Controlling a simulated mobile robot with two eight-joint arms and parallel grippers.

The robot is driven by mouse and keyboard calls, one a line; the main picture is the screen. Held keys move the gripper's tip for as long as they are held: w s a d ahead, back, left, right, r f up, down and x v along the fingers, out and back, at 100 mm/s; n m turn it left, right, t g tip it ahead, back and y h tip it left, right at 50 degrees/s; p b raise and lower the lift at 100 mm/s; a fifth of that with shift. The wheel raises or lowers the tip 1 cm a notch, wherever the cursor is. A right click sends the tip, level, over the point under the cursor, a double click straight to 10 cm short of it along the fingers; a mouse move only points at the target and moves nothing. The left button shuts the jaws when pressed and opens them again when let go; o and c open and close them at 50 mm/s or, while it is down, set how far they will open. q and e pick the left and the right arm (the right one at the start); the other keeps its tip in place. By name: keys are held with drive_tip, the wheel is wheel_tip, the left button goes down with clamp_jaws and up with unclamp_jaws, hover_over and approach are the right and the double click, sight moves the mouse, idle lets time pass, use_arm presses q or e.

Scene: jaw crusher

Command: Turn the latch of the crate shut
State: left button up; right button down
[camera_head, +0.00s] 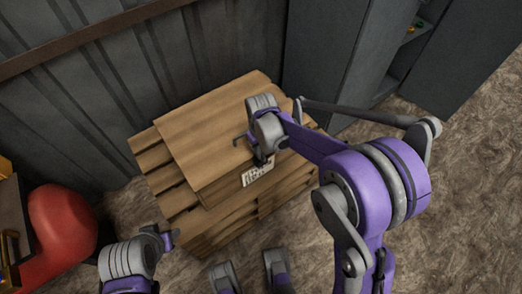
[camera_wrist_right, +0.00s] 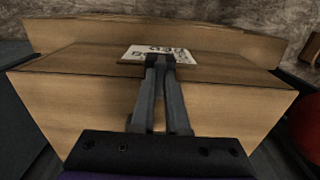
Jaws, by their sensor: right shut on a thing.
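The wooden crate (camera_head: 203,133) with plank sides stands on the floor, and its flat lid is down on top. It also fills much of the right wrist view (camera_wrist_right: 90,98). A white label with dark print (camera_head: 257,174) is at the crate's front edge. My right gripper (camera_head: 262,158) is at that edge beside the label. In the right wrist view its fingers (camera_wrist_right: 158,66) are close together, shut on the small dark latch, which they mostly hide. The latch's exact angle cannot be told.
A corrugated dark wall (camera_head: 110,90) rises behind the crate. A grey cabinet (camera_head: 335,45) with open shelves stands at the back right. A rounded red object (camera_head: 62,224) is at the left. Bare rough floor (camera_head: 465,190) lies to the right.

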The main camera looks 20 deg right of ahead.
drive_tip(key=c, duration=0.9)
unclamp_jaws()
use_arm(q)
wheel_tip(320, 180, up, 2)
drive_tip(key=shift+r+p, duration=0.25)
drive_tip(key=shift+p, duration=0.85)
use_arm(e)
wheel_tip(320, 180, up, 11)
drive_tip(key=shift+f, duration=0.1)
drive_tip(key=s+d+m+t, duration=0.2)
drive_tip(key=s, duration=0.9)
drive_tip(key=s+d+m+t, duration=0.2)
drive_tip(key=s+d+t, duration=0.1)
drive_tip(key=s, duration=0.8)
use_arm(q)
wheel_tip(320, 180, up, 14)
drive_tip(key=w+p, duration=0.2)
drive_tip(key=p, duration=1)
drive_tip(key=shift+t+p, duration=0.4)
use_arm(e)
drive_tip(key=r, duration=0.5)
drive_tip(key=w+r, duration=0.1)
drive_tip(key=r, duration=0.3)
drive_tip(key=w+r, duration=0.1)
drive_tip(key=r, duration=0.4)
drive_tip(key=shift+w+a+r, duration=0.15)
drive_tip(key=shift+r, duration=0.2)
